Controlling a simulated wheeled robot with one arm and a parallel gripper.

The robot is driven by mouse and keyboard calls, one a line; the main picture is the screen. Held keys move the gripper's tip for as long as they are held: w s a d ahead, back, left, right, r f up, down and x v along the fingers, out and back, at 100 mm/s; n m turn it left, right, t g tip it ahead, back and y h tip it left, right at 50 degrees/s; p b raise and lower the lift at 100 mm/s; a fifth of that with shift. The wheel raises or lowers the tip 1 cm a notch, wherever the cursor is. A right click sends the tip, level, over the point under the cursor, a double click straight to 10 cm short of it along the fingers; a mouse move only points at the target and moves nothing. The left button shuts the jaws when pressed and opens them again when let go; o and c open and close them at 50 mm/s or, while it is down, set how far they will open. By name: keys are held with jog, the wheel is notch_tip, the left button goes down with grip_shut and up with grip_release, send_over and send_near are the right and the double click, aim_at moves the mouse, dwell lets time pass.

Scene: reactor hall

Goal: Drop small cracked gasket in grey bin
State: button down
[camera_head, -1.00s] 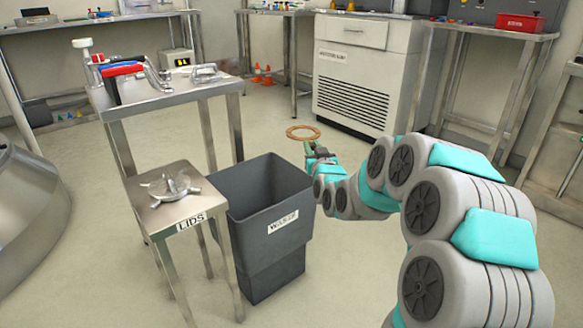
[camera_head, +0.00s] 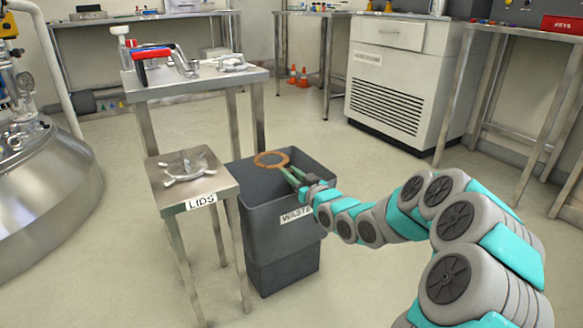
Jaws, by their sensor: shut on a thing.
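The gasket (camera_head: 271,153) is a thin orange-brown ring. My gripper (camera_head: 287,172) is shut on its near edge and holds it flat over the grey bin. The grey bin (camera_head: 282,250) stands on the floor, open at the top, with a "WASTE" label on its front. The gasket appears above the bin's opening, toward its back left; its exact height over the rim is hard to tell. My arm reaches in from the right and covers part of the bin's right rim. No crack can be made out at this size.
A small "LIDS" stand (camera_head: 174,199) with a metal handwheel-like part (camera_head: 187,168) is close on the bin's left. A steel table (camera_head: 190,84) with tools stands behind it. A white cabinet (camera_head: 397,80) is at the back. The floor right of the bin is clear.

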jog(key=shift+f, duration=0.45)
jog(key=c, duration=0.6)
grip_release()
jog(key=shift+c, duration=0.2)
jog(key=shift+r, duration=0.15)
jog(key=shift+r+p, duration=1.25)
jog(key=shift+r, duration=1.65)
